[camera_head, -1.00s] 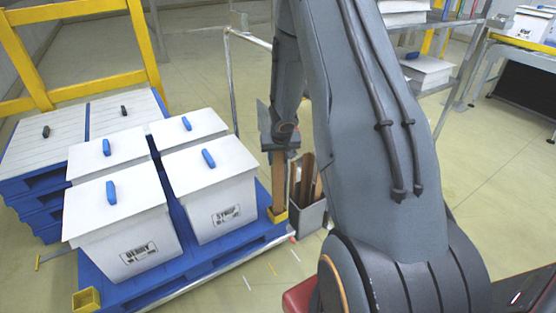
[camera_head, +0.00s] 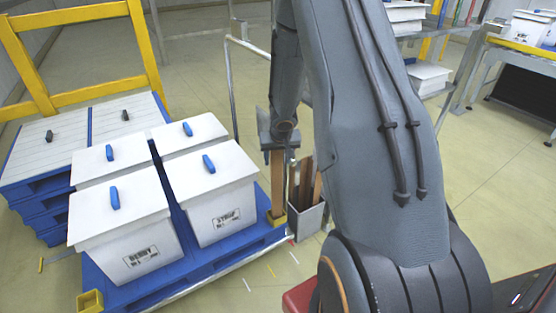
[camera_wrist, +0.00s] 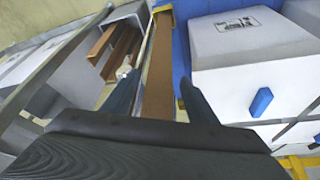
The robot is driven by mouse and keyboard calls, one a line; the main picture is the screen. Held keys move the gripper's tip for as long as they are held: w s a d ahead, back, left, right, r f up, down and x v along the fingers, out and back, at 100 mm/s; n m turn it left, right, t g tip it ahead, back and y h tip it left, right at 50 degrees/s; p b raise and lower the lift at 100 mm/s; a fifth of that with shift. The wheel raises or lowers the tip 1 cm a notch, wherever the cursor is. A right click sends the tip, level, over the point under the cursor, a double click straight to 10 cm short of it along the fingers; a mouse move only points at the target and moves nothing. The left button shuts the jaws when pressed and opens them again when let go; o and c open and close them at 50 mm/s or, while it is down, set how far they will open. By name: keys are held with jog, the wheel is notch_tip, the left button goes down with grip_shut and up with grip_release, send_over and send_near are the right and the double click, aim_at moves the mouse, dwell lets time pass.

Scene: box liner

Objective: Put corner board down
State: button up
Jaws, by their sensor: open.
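A brown corner board (camera_head: 277,183) stands upright at the near right corner of the blue pallet (camera_head: 256,243). Its foot is at a yellow corner pocket (camera_head: 277,219). In the wrist view the board (camera_wrist: 160,50) runs away from me between the two dark fingers, down to the yellow pocket (camera_wrist: 163,10). My gripper (camera_wrist: 160,80) is open, with a finger on either side of the board and a visible gap at the right finger. Whether the left finger touches it I cannot tell. The head view shows my gripper (camera_head: 278,144) at the board's upper end, partly hiding it.
White lidded boxes (camera_head: 125,235) with blue handles stand on the pallet beside the board. A grey bin (camera_head: 307,220) holding more brown boards is close on the right. An empty yellow pocket (camera_head: 90,301) is at the near left corner. A metal rail (camera_head: 232,85) stands behind.

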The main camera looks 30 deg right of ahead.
jog(key=s+a+f+p+v, duration=0.15)
jog(key=p+v, duration=0.25)
jog(key=v, duration=1)
jog(key=s+a+r+n+g, duration=0.1)
jog(key=s+a+r, duration=0.2)
jog(key=s+a, duration=0.2)
jog(key=s+a+r+n+g+y, duration=0.1)
jog(key=s+a+r, duration=0.3)
jog(key=s, duration=0.6)
jog(key=s+a+r+n+g, duration=0.2)
jog(key=s+a+r, duration=0.2)
jog(key=s+a, duration=0.4)
jog(key=shift+y, duration=0.3)
